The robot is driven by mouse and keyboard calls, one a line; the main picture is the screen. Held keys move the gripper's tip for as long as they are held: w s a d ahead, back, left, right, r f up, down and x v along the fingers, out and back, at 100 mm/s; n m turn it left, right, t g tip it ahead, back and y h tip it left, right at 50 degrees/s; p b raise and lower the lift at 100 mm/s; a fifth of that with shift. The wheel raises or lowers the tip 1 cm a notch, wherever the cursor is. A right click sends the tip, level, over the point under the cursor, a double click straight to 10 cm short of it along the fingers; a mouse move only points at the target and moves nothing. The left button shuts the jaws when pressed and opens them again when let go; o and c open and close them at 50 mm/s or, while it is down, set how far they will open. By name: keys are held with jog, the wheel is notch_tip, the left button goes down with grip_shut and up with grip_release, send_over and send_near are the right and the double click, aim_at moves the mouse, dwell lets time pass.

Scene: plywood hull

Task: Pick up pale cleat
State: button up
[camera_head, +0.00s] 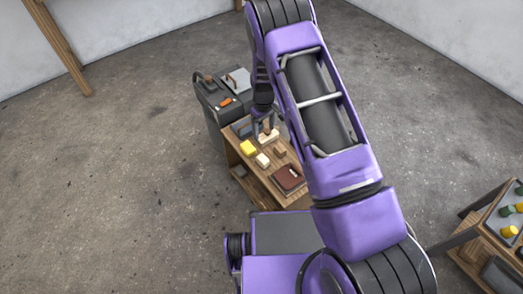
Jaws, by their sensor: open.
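My gripper (265,132) points down over the far part of a small wooden table (262,178). It is open. A pale wooden piece (269,138), possibly the pale cleat, is right at the fingertips. I cannot tell whether the fingers touch it or stand around it. A second pale, cream block (262,160) lies nearer on the table, apart from the gripper. At this size I cannot make out the exact shape of either.
A yellow block (247,148), a tan wooden block (280,150) and a dark red-brown tray-like item (288,178) share the tabletop. A dark cabinet (213,105) with an orange item stands behind left. Another table (470,243) with green and yellow pieces stands at right. The left floor is clear.

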jog(key=b, duration=0.1)
send_near(263, 158)
notch_tip(263, 158, down, 5)
jog(key=shift+w+d+f, duration=0.1)
jog(key=shift+w+f, duration=0.05)
jog(key=shift+f, duration=0.1)
notch_tip(263, 158, down, 5)
jog(key=shift+f+b, duration=0.1)
jog(key=shift+b, duration=0.35)
grip_shut()
